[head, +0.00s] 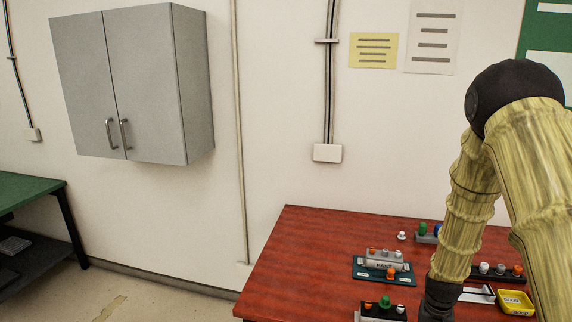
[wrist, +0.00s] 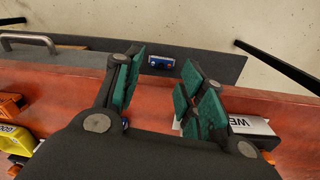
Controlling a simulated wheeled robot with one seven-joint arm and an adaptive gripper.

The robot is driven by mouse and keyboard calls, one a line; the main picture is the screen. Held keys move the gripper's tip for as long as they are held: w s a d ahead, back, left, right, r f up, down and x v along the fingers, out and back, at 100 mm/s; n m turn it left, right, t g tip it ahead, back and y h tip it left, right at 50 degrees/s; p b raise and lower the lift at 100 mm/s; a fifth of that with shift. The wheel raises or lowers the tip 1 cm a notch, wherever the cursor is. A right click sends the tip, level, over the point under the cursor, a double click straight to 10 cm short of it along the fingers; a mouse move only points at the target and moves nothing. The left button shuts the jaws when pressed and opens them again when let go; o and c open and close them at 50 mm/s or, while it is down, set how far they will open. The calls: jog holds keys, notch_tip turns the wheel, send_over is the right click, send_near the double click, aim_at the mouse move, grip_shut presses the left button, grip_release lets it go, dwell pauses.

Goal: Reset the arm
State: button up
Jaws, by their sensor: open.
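My arm (head: 470,190) comes down over the right part of the red table in the head view. Its dark end shows at the bottom edge, and the fingers are cut off there. In the wrist view my gripper (wrist: 162,66) is open, with its teal finger pads apart and nothing held between them. A small blue item (wrist: 161,62) shows beyond the gap, on a dark grey surface past the table edge.
On the red table (head: 300,255) stand a grey unit marked "EAST" (head: 383,264) on a dark teal base, another unit with knobs (head: 384,308) and a yellow tray (head: 517,309). A grey cabinet (head: 140,85) hangs on the wall. The table's left part is clear.

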jog(key=s+a+f+n+b, duration=0.1)
jog(key=s+a+f, duration=0.2)
jog(key=s+f, duration=0.35)
jog(key=s+a+f+n+b, duration=0.1)
jog(key=s+a+f, duration=0.35)
jog(key=f, duration=0.35)
jog(key=s+a+f, duration=0.2)
jog(key=s+a, duration=0.1)
jog(key=s, duration=0.4)
jog(key=s+a+f+n+b, duration=0.1)
jog(key=s+a+f, duration=0.2)
jog(key=s, duration=0.4)
jog(key=s+a+f+n+b, duration=0.1)
jog(key=s+a+f, duration=0.1)
jog(key=s, duration=0.6)
jog(key=shift+a+f+y, duration=0.2)
jog(key=shift+a+y, duration=0.2)
jog(key=shift+a, duration=0.2)
